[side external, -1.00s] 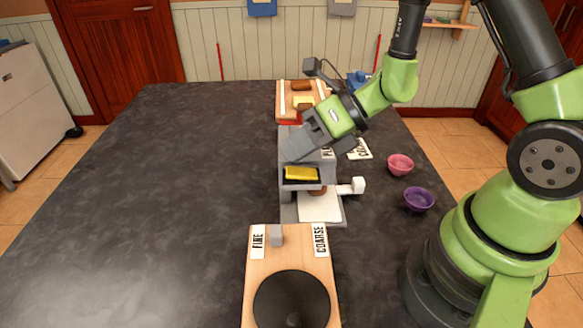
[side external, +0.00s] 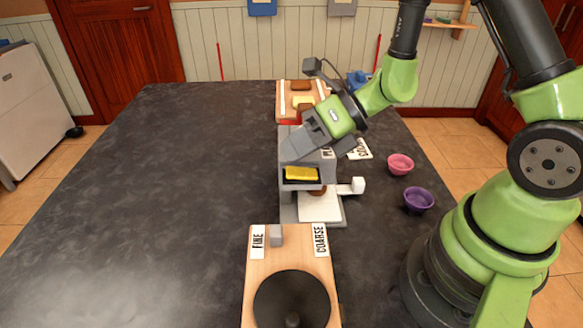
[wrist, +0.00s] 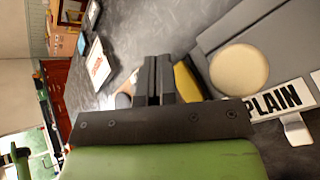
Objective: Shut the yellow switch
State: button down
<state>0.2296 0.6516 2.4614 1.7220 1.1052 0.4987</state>
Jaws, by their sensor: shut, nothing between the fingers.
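The yellow switch (side external: 301,173) sits in a dark recess on the front of a grey machine (side external: 287,205), under its top. My gripper (side external: 288,157) is at the top of the machine, just above and behind the switch in the side view. In the wrist view my gripper's fingers (wrist: 158,78) are shut together with nothing between them. The yellow switch (wrist: 186,80) shows just right of the fingers there, partly hidden by the gripper body. I cannot tell whether the fingers touch it.
A wooden board (side external: 258,270) with FINE and COARSE labels and a black disc stands in front. A white-ended lever (side external: 357,185) sticks out right of the machine. Pink (side external: 400,163) and purple (side external: 419,198) bowls lie right. The table's left side (side external: 150,190) is clear.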

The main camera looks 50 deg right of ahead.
aim_at(301, 168)
jog(key=shift+f, duration=0.15)
jog(key=shift+f, duration=0.25)
jog(key=shift+w+a+f, duration=0.1)
jog(key=shift+f, duration=0.3)
dwell(0.7)
jog(key=shift+r, duration=0.85)
jog(key=shift+s+d+r, duration=0.1)
jog(key=shift+d+r, duration=0.05)
jog(key=shift+r, duration=0.6)
jog(key=shift+s+d+r, duration=0.1)
jog(key=shift+s+r, duration=0.05)
jog(key=shift+r, duration=0.65)
jog(key=shift+s+d+r, duration=0.1)
jog(key=shift+d+r, duration=0.05)
jog(key=shift+r, duration=0.75)
